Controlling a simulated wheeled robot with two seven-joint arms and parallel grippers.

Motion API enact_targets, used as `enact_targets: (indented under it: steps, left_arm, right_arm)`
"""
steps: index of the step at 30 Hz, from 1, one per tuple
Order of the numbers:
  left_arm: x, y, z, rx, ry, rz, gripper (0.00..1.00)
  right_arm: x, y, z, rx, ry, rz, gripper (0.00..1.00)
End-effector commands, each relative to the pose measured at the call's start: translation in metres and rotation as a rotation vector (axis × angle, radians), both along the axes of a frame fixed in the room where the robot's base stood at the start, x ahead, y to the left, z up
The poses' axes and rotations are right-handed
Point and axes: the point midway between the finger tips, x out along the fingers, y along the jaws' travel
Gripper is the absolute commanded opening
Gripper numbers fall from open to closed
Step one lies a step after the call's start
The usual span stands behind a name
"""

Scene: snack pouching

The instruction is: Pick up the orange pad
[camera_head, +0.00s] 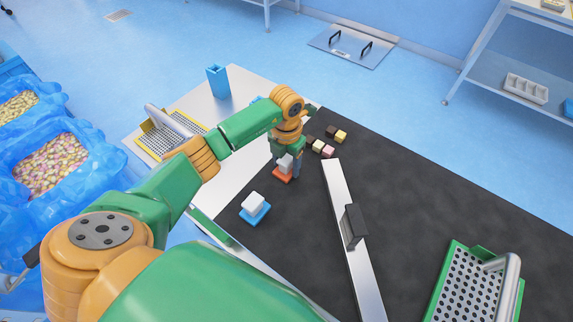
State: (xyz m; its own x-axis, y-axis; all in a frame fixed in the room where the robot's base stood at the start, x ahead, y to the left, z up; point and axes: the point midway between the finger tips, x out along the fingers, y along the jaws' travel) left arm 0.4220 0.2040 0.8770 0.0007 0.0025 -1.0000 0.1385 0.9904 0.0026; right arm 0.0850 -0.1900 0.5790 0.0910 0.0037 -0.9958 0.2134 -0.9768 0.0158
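The orange pad (281,177) lies on the black mat near its left edge, with a pale grey block-like top (285,163) above it. My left gripper (286,168) points down right at the pad, and a dark finger shows just to the right of the pale top. The green gripper body and wrist hide part of the pad from above. I cannot tell whether the fingers touch the pad or how far apart they are. My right gripper is not in view.
A blue pad (262,216) with a white top lies nearby. Several small sweets (324,147) sit behind to the right. A metal bar (349,240) with a dark block crosses the mat. A green-edged perforated tray (466,284) is at the lower right.

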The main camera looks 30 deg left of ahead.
Motion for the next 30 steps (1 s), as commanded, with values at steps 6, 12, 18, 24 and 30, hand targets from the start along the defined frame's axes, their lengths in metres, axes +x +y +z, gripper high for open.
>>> enact_targets:
  steps: [6,12,18,24,30]
  left_arm:
    - [0.0,0.0,0.0,-0.001,0.0,0.0,0.05]
    - [0.0,0.0,0.001,-0.001,-0.001,0.0,0.05]
    - [0.002,0.0,0.02,0.0,-0.007,-0.001,0.05]
    - [-0.03,-0.023,0.076,0.001,-0.009,-0.008,0.05]
    - [-0.077,-0.058,0.113,0.003,-0.004,-0.01,0.05]
  right_arm:
    - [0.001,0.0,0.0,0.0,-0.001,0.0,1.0]
    - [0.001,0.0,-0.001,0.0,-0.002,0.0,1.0]
    - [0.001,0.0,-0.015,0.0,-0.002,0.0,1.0]
    - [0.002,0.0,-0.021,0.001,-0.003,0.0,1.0]
    - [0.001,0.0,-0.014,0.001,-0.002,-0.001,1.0]
